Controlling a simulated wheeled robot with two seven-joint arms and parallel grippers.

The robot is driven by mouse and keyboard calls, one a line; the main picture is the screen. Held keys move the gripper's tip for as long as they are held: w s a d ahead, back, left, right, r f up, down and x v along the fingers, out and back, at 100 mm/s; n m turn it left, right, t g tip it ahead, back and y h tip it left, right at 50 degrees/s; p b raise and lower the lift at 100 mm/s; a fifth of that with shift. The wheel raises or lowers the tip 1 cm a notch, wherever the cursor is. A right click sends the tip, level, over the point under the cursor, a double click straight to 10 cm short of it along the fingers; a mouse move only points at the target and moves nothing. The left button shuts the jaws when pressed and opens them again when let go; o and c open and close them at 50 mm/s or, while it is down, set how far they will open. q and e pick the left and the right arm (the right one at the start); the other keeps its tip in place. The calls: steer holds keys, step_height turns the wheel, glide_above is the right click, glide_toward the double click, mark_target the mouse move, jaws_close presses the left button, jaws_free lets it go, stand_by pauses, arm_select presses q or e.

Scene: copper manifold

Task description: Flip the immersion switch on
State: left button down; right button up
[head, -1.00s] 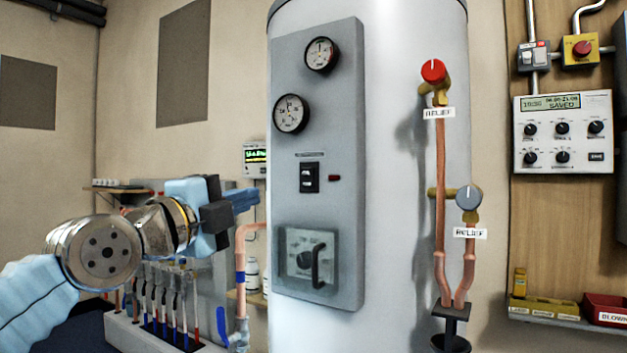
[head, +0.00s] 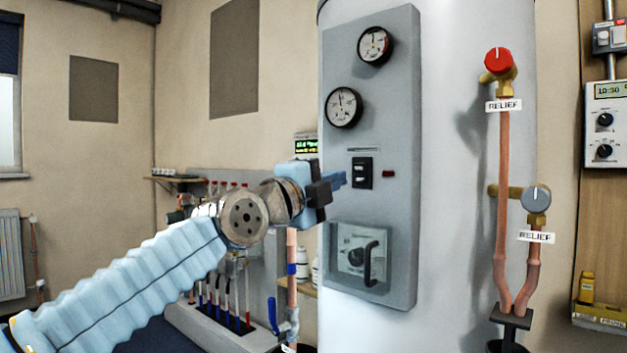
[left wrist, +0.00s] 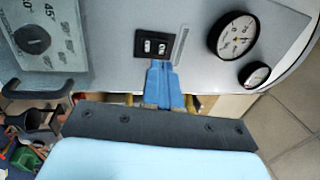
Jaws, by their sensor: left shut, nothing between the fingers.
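The immersion switch is a small black rocker switch (head: 362,172) on the grey panel (head: 405,110) of the white cylinder. A dark red indicator (head: 388,174) sits just right of it. My left gripper (head: 342,180) is shut and empty, its blue fingertips just left of the switch. In the left wrist view the shut fingers (left wrist: 163,68) point at the switch (left wrist: 155,46), with the tips close to its edge. I cannot tell whether they touch it. My right gripper is not in view.
Two round gauges (head: 374,46) (head: 343,107) are above the switch. A clear-covered box with a black handle (head: 372,262) is below it. Copper relief pipes (head: 502,200) with red and grey knobs stand to the right. Lever valves (head: 225,300) stand behind my left arm.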

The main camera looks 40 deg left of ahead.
mark_target(359, 169)
arm_select(q)
steer(key=shift+p+x, duration=0.5)
steer(key=shift+x, duration=2.25)
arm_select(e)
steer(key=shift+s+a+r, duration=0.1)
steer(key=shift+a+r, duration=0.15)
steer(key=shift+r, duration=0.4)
